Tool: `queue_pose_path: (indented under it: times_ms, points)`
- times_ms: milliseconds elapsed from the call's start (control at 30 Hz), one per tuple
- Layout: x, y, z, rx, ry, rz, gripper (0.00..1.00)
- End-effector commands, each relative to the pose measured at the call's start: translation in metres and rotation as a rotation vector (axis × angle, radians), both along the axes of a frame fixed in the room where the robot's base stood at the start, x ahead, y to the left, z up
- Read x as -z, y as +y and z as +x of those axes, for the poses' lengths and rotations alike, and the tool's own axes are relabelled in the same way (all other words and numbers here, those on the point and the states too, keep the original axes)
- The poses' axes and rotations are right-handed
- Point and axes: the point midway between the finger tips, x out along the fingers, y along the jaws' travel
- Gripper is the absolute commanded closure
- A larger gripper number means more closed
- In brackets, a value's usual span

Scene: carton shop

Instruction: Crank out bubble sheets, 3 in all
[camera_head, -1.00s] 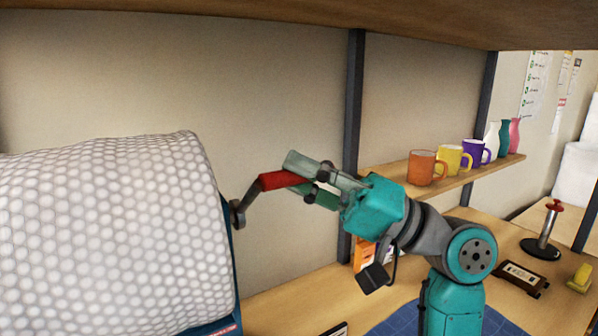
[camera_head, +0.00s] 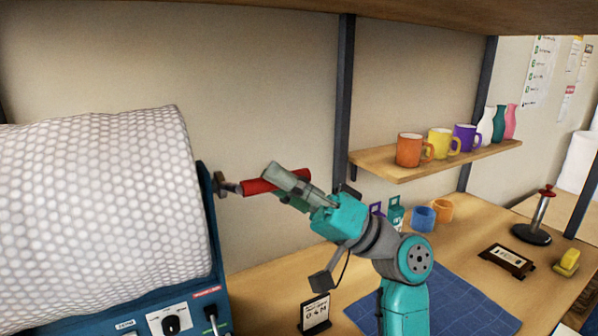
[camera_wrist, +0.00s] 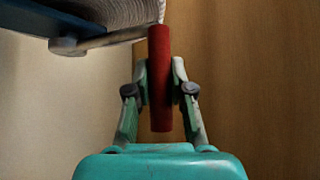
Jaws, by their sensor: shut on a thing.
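The bubble-wrap roll (camera_head: 100,205) sits in a blue dispenser machine (camera_head: 207,215) at the left of the head view. A crank arm (camera_head: 226,186) with a red handle (camera_head: 258,186) comes off the machine's right side. My gripper (camera_head: 283,184) is shut on the red handle. In the wrist view the red handle (camera_wrist: 160,80) lies between both fingers, and the crank arm (camera_wrist: 105,40) runs left to the machine. No cut sheet is seen. The display stand (camera_head: 315,314) in front reads something like "04M", too small to be sure.
A shelf (camera_head: 400,168) behind my arm bears an orange, a yellow and a purple mug and several vases. A blue cutting mat (camera_head: 460,305) lies on the bench. Further right are a red-topped post (camera_head: 541,215), a dark framed box (camera_head: 507,260) and a yellow block (camera_head: 567,262).

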Motion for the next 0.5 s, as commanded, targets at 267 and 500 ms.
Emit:
queue_pose_path:
  times_ms: [267, 500]
  points:
    - [0.022, 0.001, -0.003, -0.002, -0.115, 0.078, 1.0]
    - [0.047, -0.001, -0.004, 0.002, -0.188, 0.131, 1.0]
